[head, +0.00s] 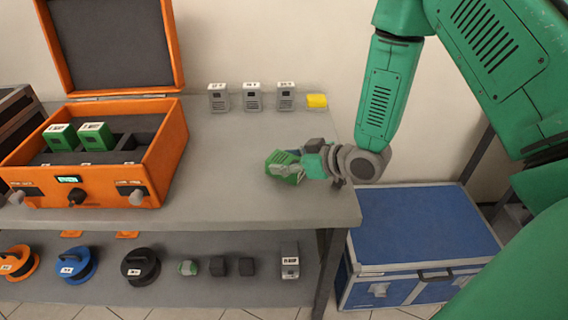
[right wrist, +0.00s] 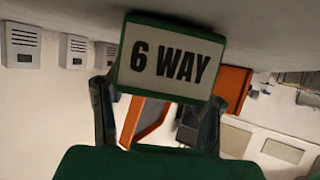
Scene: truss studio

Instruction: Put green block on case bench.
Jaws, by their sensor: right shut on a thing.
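The green block (head: 282,165) is held over the right part of the grey case bench (head: 230,185), low and close to its top. I cannot tell whether it touches the surface. My right gripper (head: 301,167) is shut on the block and comes in from the right. In the right wrist view the block (right wrist: 170,60) shows its white "6 WAY" label between the two fingers. My left gripper is not in view.
An open orange case (head: 150,175) with two green blocks (head: 79,137) inside stands on the left. Cable reels (head: 76,264) lie on the lower shelf. A blue case (head: 420,225) stands right of the bench.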

